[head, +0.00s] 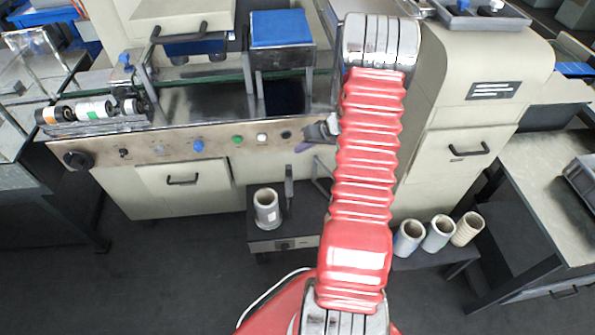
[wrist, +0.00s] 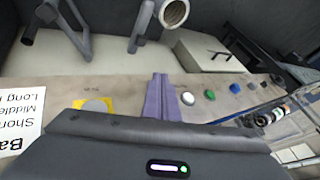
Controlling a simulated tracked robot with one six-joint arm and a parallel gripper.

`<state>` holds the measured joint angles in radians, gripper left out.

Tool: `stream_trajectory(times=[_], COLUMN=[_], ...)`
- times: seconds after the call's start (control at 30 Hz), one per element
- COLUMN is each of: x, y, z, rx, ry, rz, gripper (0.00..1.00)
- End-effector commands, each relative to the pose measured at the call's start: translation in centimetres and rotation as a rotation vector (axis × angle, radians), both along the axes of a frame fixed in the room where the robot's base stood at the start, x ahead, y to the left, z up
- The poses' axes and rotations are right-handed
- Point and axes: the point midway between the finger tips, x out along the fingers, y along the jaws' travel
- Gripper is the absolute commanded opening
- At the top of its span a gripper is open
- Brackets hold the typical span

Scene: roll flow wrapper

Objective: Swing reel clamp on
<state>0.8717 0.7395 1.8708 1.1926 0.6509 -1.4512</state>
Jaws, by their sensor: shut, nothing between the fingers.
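My gripper (head: 304,147) is just in front of the wrapper's control panel, at its right part, partly hidden by my arm in the head view. Its purple fingers (wrist: 162,98) are together and empty in the wrist view, over the panel face. A pale reel (head: 267,209) stands on a low dark stand below the panel; its ring end also shows in the wrist view (wrist: 174,12). A dark upright bar (head: 289,186) is right beside this reel, apart from my gripper. Which part is the reel clamp, I cannot tell for sure.
The panel (head: 165,150) carries a green button (head: 237,139), a white one, a blue one and a black knob (head: 77,160). Grey bent bars (wrist: 75,25) stick out below the panel. Spare reels (head: 440,233) stand on a low shelf at right. The floor at left is clear.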

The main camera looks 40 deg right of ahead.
Motion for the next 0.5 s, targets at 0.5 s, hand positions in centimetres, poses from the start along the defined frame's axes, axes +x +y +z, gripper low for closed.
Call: stream_trajectory(times=[0.5], x=[-4.5], y=[-6.7], z=[-9.8], rx=[-0.003], ry=[-0.002], rz=[-0.132], gripper=[0.00])
